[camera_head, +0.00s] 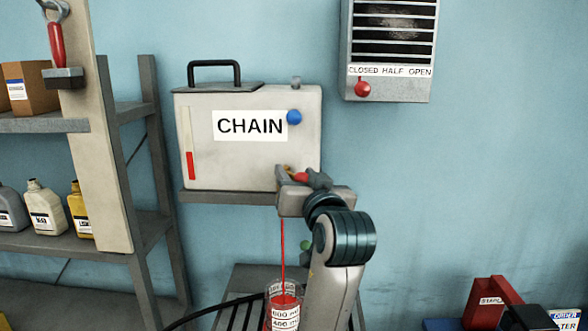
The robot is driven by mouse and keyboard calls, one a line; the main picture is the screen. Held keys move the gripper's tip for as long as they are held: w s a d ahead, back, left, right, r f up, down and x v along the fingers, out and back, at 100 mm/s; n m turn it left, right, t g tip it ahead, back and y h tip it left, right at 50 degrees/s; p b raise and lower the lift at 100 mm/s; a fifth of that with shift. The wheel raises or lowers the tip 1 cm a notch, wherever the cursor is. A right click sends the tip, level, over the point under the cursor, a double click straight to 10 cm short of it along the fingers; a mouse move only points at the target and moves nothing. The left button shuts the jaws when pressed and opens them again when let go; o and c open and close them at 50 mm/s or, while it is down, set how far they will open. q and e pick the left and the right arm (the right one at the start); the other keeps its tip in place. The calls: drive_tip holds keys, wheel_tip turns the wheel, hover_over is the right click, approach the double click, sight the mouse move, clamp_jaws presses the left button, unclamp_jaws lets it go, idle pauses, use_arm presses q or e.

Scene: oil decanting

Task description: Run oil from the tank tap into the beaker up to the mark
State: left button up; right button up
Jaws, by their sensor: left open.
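The tank (250,160) is a pale metal box labelled CHAIN, standing on a wall shelf. A red column shows low in its sight strip (188,150). My left gripper (300,178) is open at the tank's lower right, at the red tap handle (301,177); I cannot tell whether it touches it. The gripper hides most of the tap. A thin red oil stream (283,245) falls from below the gripper into the clear beaker (284,310). Red oil shows in the beaker around the 600 ml print; the exact level is hard to read. My right gripper is not in view.
The beaker stands by a dark slatted stand (240,292). A shelf rack (150,170) with bottles is at left. A wall vent (390,45) with a red knob is upper right. A red box (490,300) and other items are at bottom right.

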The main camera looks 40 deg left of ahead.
use_arm(q)
drive_tip(key=shift+w+a, duration=0.1)
drive_tip(key=shift+r, duration=0.1)
clamp_jaws()
idle(0.4)
